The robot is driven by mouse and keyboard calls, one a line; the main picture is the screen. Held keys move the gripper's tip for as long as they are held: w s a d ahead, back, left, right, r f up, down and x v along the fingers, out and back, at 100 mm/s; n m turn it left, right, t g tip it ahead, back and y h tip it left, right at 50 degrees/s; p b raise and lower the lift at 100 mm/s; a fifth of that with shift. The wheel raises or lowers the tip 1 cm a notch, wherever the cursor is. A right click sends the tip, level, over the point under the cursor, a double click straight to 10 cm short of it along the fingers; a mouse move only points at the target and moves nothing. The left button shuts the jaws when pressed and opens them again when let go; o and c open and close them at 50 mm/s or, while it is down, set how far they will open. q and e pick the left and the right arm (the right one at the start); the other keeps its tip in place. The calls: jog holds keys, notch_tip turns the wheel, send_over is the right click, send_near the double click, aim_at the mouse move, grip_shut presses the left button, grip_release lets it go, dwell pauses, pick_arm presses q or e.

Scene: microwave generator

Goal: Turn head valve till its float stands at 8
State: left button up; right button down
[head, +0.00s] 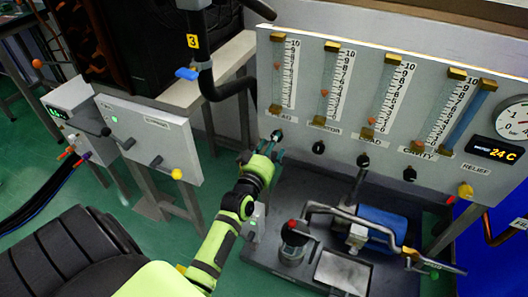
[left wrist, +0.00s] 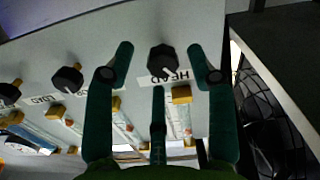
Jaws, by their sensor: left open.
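The head valve is a black knob with a pale mark (left wrist: 161,59) in the left wrist view, beside an upside-down label that appears to read HEAD. In the head view it is the leftmost knob (head: 277,134) below the panel's tubes. Its flow tube (head: 278,85) holds a small orange float (head: 277,66) in the upper half, but I cannot read its exact number. My left gripper (left wrist: 160,63) is open, with its fingertips on either side of the knob and no clear contact. The gripper (head: 266,148) also shows in the head view. My right gripper is not in view.
More black knobs (head: 319,147) and flow tubes (head: 386,92) line the panel to the right. A dial gauge (head: 513,119) sits at its right end. A blue pump (head: 382,229) with pipes stands below. A black hose (head: 228,88) hangs left of the panel.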

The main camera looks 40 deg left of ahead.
pick_arm(q)
jog(key=v, duration=0.8)
jog(key=shift+s, duration=0.25)
jog(key=shift+d, duration=0.1)
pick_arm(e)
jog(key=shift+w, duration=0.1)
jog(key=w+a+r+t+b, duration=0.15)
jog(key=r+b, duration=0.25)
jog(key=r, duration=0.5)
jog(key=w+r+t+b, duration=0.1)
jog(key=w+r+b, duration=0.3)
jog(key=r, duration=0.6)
pick_arm(q)
jog(key=w+a+m, duration=0.1)
jog(key=w+m, duration=0.2)
jog(key=w+a+m+b, duration=0.1)
jog(key=w+m, duration=0.3)
jog(key=w+a+m+b, duration=0.1)
jog(key=w+m, duration=0.2)
jog(key=w, duration=0.1)
jog(key=shift+w+r, duration=0.25)
jog(key=shift+r, duration=0.05)
jog(key=shift+w, duration=0.25)
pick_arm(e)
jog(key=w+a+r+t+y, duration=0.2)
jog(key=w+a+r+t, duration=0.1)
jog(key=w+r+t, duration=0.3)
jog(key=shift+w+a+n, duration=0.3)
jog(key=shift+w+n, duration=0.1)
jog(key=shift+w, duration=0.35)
